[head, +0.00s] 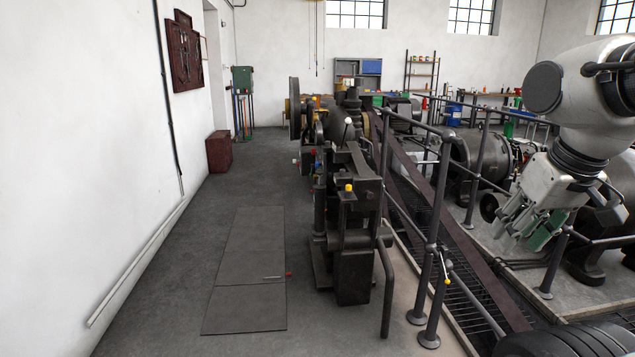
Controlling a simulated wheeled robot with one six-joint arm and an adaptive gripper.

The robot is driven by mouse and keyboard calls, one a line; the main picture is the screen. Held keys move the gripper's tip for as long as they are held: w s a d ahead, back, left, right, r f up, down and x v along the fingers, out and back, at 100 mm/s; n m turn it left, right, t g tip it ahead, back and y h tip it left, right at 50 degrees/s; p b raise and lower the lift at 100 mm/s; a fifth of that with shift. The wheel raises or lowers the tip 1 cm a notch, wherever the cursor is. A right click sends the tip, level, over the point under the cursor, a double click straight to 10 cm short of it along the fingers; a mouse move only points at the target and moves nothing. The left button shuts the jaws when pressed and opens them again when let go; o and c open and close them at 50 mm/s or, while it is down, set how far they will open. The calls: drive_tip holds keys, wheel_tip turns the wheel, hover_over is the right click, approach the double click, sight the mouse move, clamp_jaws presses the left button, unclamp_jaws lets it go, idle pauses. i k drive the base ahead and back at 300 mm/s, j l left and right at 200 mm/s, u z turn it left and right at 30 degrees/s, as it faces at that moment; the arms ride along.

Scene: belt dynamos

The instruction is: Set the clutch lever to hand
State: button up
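The frame does not label the clutch lever, and I cannot tell for certain which lever it is. A lever with a white ball knob (347,122) stands upright on the dark machine (355,220) in the middle. A yellow knob (348,188) sits lower on the same machine's front. A small lever with a yellow tip (448,265) is by the railing post. No hand marking is readable. My gripper (530,232) hangs at the right, pointing down, well apart from these levers. A green thing shows by its fingers, and their opening is unclear.
A dark railing (436,190) and a sloping belt (430,220) lie between the machine and my arm. The floor left of the machine is mostly clear. A dark red box (219,151) stands by the wall.

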sight(348, 120)
drive_tip(key=i+l, duration=0.2)
drive_tip(key=i, duration=0.2)
drive_tip(key=i+l, duration=0.2)
drive_tip(key=i, duration=0.25)
